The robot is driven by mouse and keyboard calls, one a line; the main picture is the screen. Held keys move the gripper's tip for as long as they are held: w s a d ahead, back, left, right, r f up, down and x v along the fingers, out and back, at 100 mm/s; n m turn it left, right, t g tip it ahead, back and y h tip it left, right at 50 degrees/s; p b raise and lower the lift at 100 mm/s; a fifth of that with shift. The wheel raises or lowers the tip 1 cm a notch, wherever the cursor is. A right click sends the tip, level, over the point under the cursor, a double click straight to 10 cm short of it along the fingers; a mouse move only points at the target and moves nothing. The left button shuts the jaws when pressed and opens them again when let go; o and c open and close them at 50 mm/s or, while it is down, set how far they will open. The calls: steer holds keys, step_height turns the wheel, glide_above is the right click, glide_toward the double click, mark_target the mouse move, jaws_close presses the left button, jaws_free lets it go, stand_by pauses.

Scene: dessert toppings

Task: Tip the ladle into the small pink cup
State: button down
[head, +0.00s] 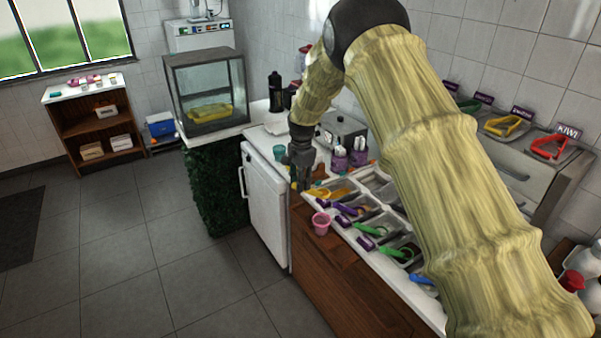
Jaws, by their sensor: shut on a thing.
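The small pink cup (321,223) stands upright on the brown wooden counter edge, just left of the topping trays. My gripper (303,181) points down above the far end of the trays, beyond the cup and a little left of it. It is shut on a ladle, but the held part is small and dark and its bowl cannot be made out. An orange-yellow ladle (318,192) shows right beside the fingertips; I cannot tell if it is the held one. My arm hides much of the trays.
Several topping bins with yellow, purple, green and blue ladles line the counter. Purple bottles (339,158) and a teal cup (279,152) stand behind my gripper. A white fridge (264,207) is left of the counter.

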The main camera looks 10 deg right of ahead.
steer(key=shift+w, duration=0.25)
steer(key=shift+f, duration=2.75)
steer(key=s+d+f+t+y+b, duration=0.2)
steer(key=s+f+t+y+b, duration=0.2)
steer(key=t+b, duration=0.7)
step_height(320, 180, down, 3)
steer(key=s+b, duration=0.2)
steer(key=b, duration=0.1)
steer(key=shift+d, duration=0.2)
steer(key=f+t+b, duration=0.1)
steer(key=b, duration=0.3)
steer(key=s+f+t+y+b, duration=0.1)
steer(key=b, duration=0.3)
steer(key=s+f+t+b, duration=0.1)
steer(key=t+b, duration=0.1)
steer(key=b, duration=0.1)
steer(key=shift+d+y+b, duration=0.3)
steer(key=shift+d+b, duration=0.05)
steer(key=shift+b, duration=0.05)
steer(key=f+t+b, duration=0.1)
steer(key=b, duration=0.5)
steer(key=s+f+t+y+b, duration=0.1)
steer(key=f+t+b, duration=0.1)
steer(key=b, duration=0.3)
steer(key=shift+d+b, duration=0.1)
steer(key=shift+b, duration=0.3)
